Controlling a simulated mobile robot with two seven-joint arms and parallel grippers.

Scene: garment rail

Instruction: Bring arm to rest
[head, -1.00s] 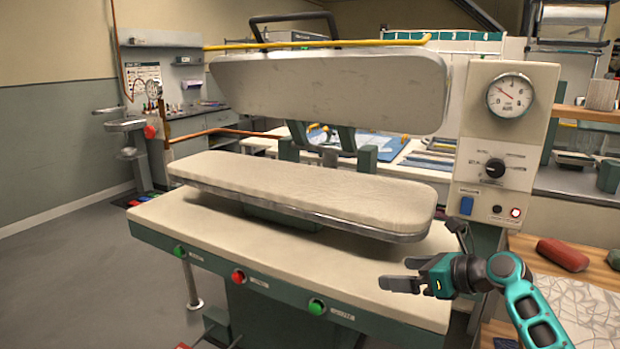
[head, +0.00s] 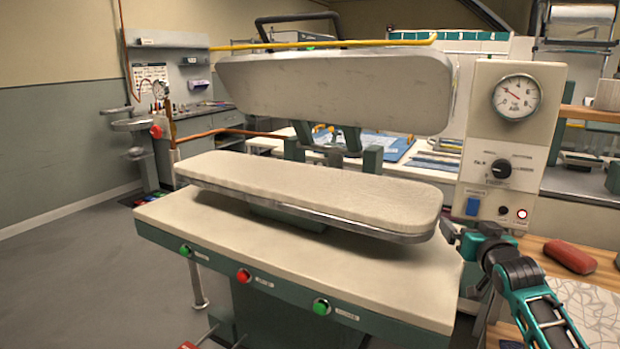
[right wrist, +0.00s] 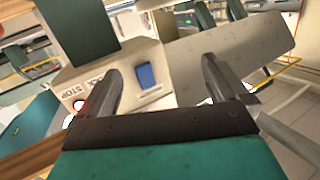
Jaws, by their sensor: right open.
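My right gripper (head: 455,231) is at the right end of the ironing press, in front of the control column, with nothing held. In the right wrist view its two dark fingers (right wrist: 160,72) stand wide apart with a gap between them. The teal and black right arm comes in from the lower right of the head view. The gripper is seen partly end-on there, close to the padded lower board (head: 310,188); I cannot tell whether it touches. My left gripper and arm are out of view.
The press's upper platen (head: 340,88) is raised above the lower board. The control column carries a gauge (head: 516,94), a knob and a blue switch (head: 473,207), also in the right wrist view (right wrist: 147,76). A red block (head: 570,256) lies on the wooden table. Floor at left is clear.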

